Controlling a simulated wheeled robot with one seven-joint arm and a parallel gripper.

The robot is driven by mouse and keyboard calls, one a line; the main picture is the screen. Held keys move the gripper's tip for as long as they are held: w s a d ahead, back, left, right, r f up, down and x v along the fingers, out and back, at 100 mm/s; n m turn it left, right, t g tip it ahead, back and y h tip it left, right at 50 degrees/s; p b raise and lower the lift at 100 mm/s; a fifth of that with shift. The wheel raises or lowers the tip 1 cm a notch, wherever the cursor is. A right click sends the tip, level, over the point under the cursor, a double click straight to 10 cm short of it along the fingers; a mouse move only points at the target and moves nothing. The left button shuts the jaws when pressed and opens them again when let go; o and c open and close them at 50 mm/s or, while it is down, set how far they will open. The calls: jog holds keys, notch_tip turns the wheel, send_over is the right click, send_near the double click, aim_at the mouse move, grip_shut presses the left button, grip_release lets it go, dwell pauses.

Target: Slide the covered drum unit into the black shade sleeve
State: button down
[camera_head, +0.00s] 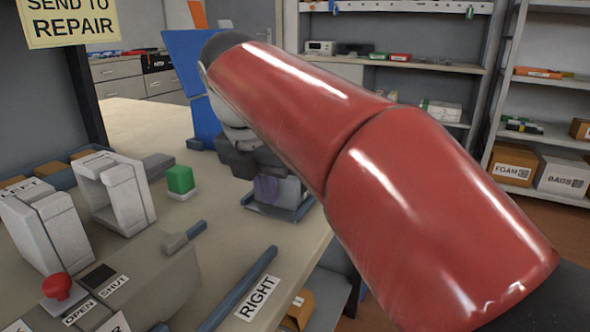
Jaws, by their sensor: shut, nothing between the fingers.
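My red arm crosses the view from the lower right to the upper middle. My gripper (258,168) shows as a dark grey block at the arm's far end, over the table's far right part. It is shut and empty; its fingertips are hard to make out. Just below it, a small purple-grey piece (266,189) stands at a shallow blue-grey tray (296,214). I cannot tell whether they touch. I cannot make out the covered drum unit or the black shade sleeve for certain; my arm hides much of that area.
On the table stand a grey-white frame (112,190), a green block (180,180) on a white base and a red button (57,288) on a console. A blue bar (238,290) lies by the RIGHT label. A blue panel (190,70) stands behind. Shelves line the back.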

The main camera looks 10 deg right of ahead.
jog(key=shift+w+d+p, duration=0.6)
jog(key=shift+w+d, duration=0.35)
jog(key=shift+w, duration=0.3)
jog(key=shift+w+d+p, duration=0.65)
jog(key=shift+w+d, duration=0.35)
jog(key=shift+w, duration=0.25)
jog(key=shift+w+d+p, duration=0.6)
jog(key=shift+w+d, duration=0.35)
jog(key=shift+w, duration=0.3)
jog(key=shift+w+d, duration=0.9)
jog(key=shift+w, duration=0.25)
jog(key=shift+w+d, duration=0.95)
jog(key=shift+w, duration=0.2)
jog(key=shift+w+d, duration=0.9)
jog(key=shift+w, duration=0.25)
jog(key=shift+w+d, duration=0.55)
jog(key=shift+w, duration=0.2)
jog(key=shift+s+a+b, duration=0.3)
jog(key=shift+s+a, duration=0.35)
jog(key=shift+s, duration=0.15)
jog(key=shift+s+a+b, duration=0.25)
jog(key=shift+s+a, duration=0.35)
jog(key=shift+s, duration=0.2)
